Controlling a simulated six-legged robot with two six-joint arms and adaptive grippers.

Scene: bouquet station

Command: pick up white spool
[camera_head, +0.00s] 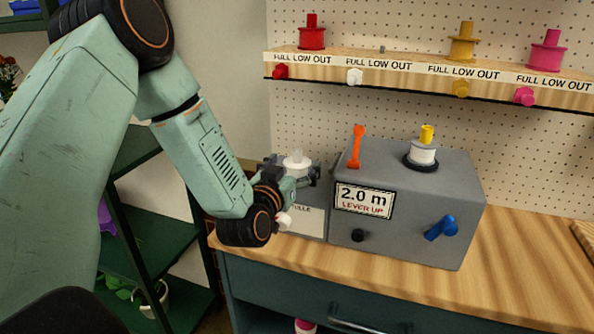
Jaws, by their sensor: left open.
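A white spool (297,164) with a pale upright post stands on a low grey box at the left of the machine. My left gripper (296,173) is open at this spool, with a dark finger at each side of it; I cannot tell whether they touch it. The gripper and wrist hide the spool's lower part and part of the box. Another white roll (423,152) sits on top of the grey machine (408,205), on a dark base with a yellow knob above. My right gripper is not in view.
The machine has an upright orange lever (357,146), a blue crank (441,228) and a "2.0 m LEVER UP" display (364,200). A shelf (430,66) above holds red, yellow and pink spools, with a bare peg at the white place.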

